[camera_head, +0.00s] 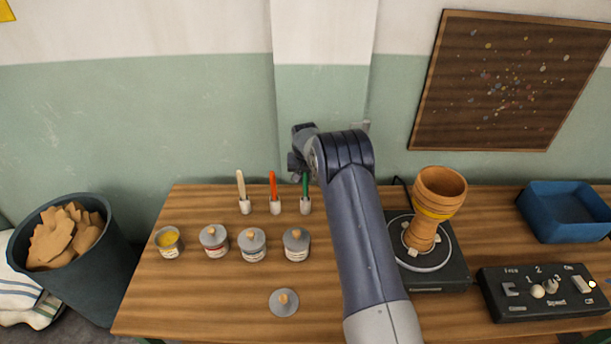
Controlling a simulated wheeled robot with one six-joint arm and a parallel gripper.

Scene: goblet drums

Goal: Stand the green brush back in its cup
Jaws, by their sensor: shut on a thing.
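The green brush (306,186) is upright, with its lower end at the mouth of a small white cup (305,206). I cannot tell how deep it sits in the cup. My gripper (303,173) is at the top of the green brush, shut on it, with the fingers small and partly hidden by my arm. To the left, an orange-red brush (273,186) and a cream brush (241,184) stand upright in similar white cups.
Several paint tins stand in front of the cups, one open with yellow paint (169,241). A loose lid (284,302) lies nearer. A goblet drum (434,207) stands on a turntable (422,243) at right, beside a control box (546,290) and blue tray (565,213).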

